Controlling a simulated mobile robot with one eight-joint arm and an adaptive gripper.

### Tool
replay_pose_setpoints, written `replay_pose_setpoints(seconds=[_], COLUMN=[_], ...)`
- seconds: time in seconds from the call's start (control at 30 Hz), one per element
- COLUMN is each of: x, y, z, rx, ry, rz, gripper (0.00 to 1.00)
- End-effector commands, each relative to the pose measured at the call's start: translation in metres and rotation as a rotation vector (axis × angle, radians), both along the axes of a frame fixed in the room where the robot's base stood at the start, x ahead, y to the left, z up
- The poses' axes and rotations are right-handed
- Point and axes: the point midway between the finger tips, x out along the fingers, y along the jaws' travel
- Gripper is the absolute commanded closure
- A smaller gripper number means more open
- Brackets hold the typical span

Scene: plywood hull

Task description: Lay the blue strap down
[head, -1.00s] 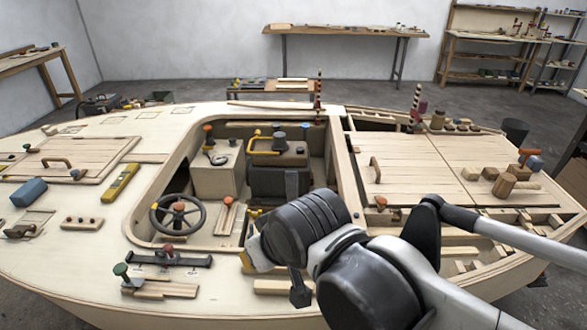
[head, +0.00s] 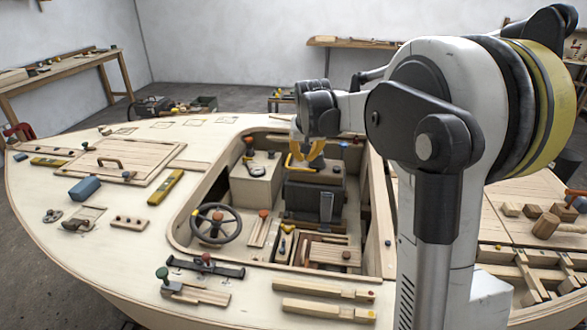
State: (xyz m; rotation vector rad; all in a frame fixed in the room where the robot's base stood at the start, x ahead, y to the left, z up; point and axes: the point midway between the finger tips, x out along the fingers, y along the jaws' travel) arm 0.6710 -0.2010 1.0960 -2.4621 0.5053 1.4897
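I cannot make out a blue strap in the head view. My gripper (head: 304,150) hangs over the cockpit, at the dark console (head: 315,193) with yellow parts around its top. Its fingertips blend with that yellow, so I cannot tell whether they are apart or closed, or whether anything is between them. A blue block (head: 84,189) lies on the left deck; it looks solid, not like a strap. My arm hides much of the right side of the hull.
A steering wheel (head: 216,223) and a pale box (head: 256,182) stand in the cockpit left of the console. Two wooden strips (head: 324,289) lie on the near deck. A yellow level (head: 165,187) lies on the left deck. Mallet and blocks (head: 545,226) sit at right.

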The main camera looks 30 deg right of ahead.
Motion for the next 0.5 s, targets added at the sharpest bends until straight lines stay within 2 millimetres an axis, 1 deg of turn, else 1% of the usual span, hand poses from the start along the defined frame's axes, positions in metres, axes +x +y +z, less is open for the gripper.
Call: replay_pose_setpoints(seconds=[0.03,0.1,0.17,0.2,0.33,0.4,0.5], x=[0.019,0.04,0.055,0.063,0.08,0.085,0.088], y=[-0.023,-0.052,-0.076,-0.09,-0.131,-0.147,-0.162], z=[-0.009,-0.028,-0.046,-0.059,-0.098,-0.114,-0.131], rx=[0.003,0.008,0.011,0.014,0.021,0.025,0.027], ry=[0.009,0.021,0.03,0.037,0.053,0.059,0.067], rz=[-0.03,-0.07,-0.104,-0.124,-0.181,-0.203,-0.223], gripper=[1.0,1.0,1.0,1.0,1.0,1.0,1.0])
